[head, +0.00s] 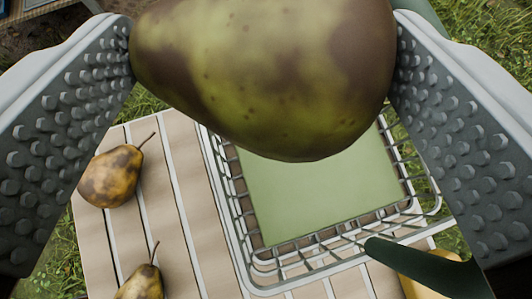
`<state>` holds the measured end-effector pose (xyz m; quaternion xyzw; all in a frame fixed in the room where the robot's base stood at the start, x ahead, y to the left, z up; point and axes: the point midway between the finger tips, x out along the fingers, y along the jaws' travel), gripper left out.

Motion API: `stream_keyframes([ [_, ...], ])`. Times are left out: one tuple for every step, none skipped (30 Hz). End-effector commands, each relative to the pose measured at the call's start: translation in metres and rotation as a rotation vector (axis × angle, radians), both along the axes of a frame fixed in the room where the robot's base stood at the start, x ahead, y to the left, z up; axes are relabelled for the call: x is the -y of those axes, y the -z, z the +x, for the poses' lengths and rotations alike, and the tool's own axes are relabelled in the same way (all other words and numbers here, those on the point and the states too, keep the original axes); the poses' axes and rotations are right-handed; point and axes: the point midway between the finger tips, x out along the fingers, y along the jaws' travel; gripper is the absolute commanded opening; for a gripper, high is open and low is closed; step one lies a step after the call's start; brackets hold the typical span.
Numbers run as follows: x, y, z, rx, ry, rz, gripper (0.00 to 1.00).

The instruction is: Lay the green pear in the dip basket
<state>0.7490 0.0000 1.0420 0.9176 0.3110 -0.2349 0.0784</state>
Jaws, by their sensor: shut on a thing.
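My gripper (264,75) is shut on the green pear (270,85), which has brown patches. The pear lies sideways between the two studded grey pads, touching both, at the top of the view. The dip basket (240,235) is a pale wire basket with a green inner floor (320,195). It stands on the slatted table below the pear. The pear overlaps the basket's far part in the picture and hides it. I see no other pear on the visible part of the basket floor. The pear's top is cut off by the frame edge.
Two yellow-brown pears, one at left (112,177) and one at the bottom edge (143,284), lie on the slatted table (185,190). A dark green handle-like bar (420,262) crosses the basket's near right corner. A yellow thing (425,285) shows beneath it. Grass surrounds the table.

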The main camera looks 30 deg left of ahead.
Motion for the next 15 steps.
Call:
stream_keyframes([
  [0.0, 0.012, 0.0, -0.003, 0.001, 0.0, 0.46],
  [0.0, 0.019, 0.0, -0.003, 0.001, 0.0, 0.46],
  [0.0, 0.027, 0.0, -0.003, 0.001, 0.001, 0.46],
  [0.0, 0.033, 0.0, -0.002, 0.0, 0.0, 0.46],
  [0.0, 0.038, 0.0, -0.003, 0.001, 0.001, 0.46],
  [0.0, 0.045, 0.0, -0.003, 0.0, 0.001, 0.46],
  [0.0, 0.049, 0.0, -0.003, 0.001, 0.0, 0.46],
  [0.0, 0.053, 0.0, -0.002, 0.001, 0.001, 0.46],
  [0.0, 0.057, 0.0, -0.001, 0.0, 0.0, 0.46],
  [0.0, 0.059, 0.0, -0.001, 0.0, 0.0, 0.46],
  [0.0, 0.061, 0.0, -0.001, 0.0, 0.0, 0.46],
  [0.0, 0.063, 0.0, -0.001, 0.0, -0.001, 0.46],
  [0.0, 0.064, 0.0, -0.001, 0.0, -0.001, 0.46],
  [0.0, 0.065, 0.0, 0.0, 0.0, -0.001, 0.46],
  [0.0, 0.067, 0.0, 0.001, 0.0, -0.001, 0.46],
])
